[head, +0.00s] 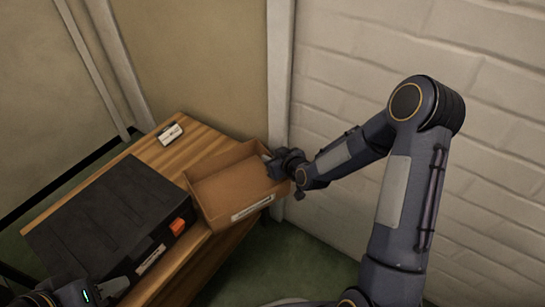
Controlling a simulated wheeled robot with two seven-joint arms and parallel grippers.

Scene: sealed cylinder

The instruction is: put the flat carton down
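The flat carton (232,187) is a shallow open brown box with a white label on its front wall. It is at the right end of the wooden table, tilted in the picture, with its front corner past the table edge. I cannot tell whether its base touches the table top. My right gripper (268,160) is at the carton's right wall, with its fingers at the rim and apparently closed on it.
A black case (105,215) with an orange latch fills the left of the wooden table (190,150), beside the carton. A small white-labelled item (170,133) lies near the back edge. A brick wall (420,50) and a pale post (280,70) stand close on the right.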

